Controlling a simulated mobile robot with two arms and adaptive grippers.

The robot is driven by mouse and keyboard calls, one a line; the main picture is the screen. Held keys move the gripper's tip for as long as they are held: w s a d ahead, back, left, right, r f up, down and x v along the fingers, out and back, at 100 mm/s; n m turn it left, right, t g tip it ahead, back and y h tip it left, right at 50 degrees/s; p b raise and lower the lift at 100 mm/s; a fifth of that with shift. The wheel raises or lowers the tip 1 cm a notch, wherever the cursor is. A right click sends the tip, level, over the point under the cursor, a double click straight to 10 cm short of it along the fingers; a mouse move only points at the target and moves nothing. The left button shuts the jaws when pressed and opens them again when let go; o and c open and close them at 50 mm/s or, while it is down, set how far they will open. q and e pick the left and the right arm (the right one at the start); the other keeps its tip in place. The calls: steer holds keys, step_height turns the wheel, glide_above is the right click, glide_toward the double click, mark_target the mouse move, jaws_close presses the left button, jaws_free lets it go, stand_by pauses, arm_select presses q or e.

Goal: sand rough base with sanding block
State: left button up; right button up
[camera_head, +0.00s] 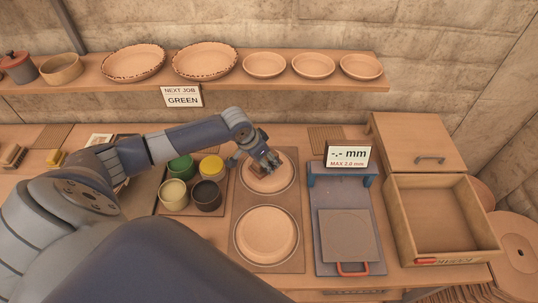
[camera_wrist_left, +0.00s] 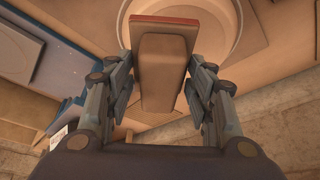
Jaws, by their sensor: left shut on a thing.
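My left gripper (camera_head: 268,164) is over the upper of two round clay pieces on a brown board (camera_head: 239,207). In the left wrist view the left gripper (camera_wrist_left: 164,88) is shut on the brown sanding block (camera_wrist_left: 162,60), which has a reddish far edge. The block (camera_head: 259,170) is partly hidden by the fingers in the head view. It is at the upper clay base (camera_head: 272,181); I cannot tell whether it touches. The lower clay base (camera_head: 266,235) lies bare. My right gripper is not in view.
Several glaze pots, including a green one (camera_head: 181,167), stand left of the board. A gauge with a "-.- mm" display (camera_head: 348,155) and an open wooden drawer box (camera_head: 440,258) stand to the right. A shelf (camera_head: 220,83) with bowls runs along the back wall.

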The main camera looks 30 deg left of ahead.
arm_select(q)
steer(key=shift+r, duration=0.95)
